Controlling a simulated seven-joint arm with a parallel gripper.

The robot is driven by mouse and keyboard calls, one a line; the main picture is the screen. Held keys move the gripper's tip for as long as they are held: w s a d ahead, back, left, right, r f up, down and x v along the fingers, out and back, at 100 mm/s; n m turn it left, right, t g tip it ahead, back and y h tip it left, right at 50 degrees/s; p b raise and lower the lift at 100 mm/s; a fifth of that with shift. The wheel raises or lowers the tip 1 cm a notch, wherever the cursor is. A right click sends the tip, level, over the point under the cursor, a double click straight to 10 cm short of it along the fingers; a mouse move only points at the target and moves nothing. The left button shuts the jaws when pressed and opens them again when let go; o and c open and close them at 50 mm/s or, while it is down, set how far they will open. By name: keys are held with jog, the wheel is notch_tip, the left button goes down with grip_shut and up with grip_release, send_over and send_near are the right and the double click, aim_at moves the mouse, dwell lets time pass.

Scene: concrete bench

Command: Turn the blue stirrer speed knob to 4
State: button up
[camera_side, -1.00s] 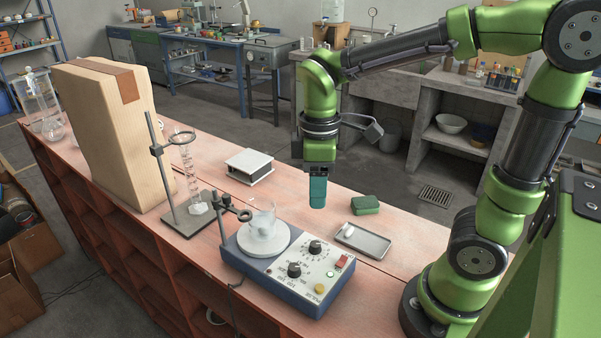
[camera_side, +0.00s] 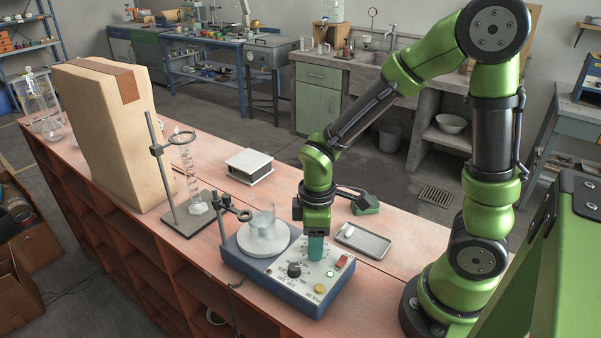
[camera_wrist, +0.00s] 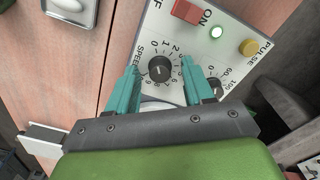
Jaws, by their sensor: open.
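The blue stirrer (camera_side: 290,297) sits on the bench with a white control panel. Its black speed knob (camera_wrist: 160,68) shows in the wrist view beside the word SPEED, ringed by a number scale. Which number its mark points at is too small to tell. My gripper (camera_wrist: 160,82) is open, its teal fingers on either side of and just short of the knob in that view. Whether they touch it I cannot tell. In the side view my gripper (camera_side: 316,256) is low over the panel and hides this knob.
A second black knob (camera_side: 294,270) is nearby. The panel also has a red switch (camera_wrist: 186,11), a lit green lamp (camera_wrist: 216,32) and a yellow button (camera_wrist: 248,47). A glass beaker (camera_side: 263,228) stands on the plate.

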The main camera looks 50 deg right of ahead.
grip_shut()
jog(key=shift+m, duration=0.5)
jog(key=m, duration=0.3)
jog(key=shift+m, duration=0.4)
jog(key=m, duration=1)
jog(key=shift+m, duration=2.5)
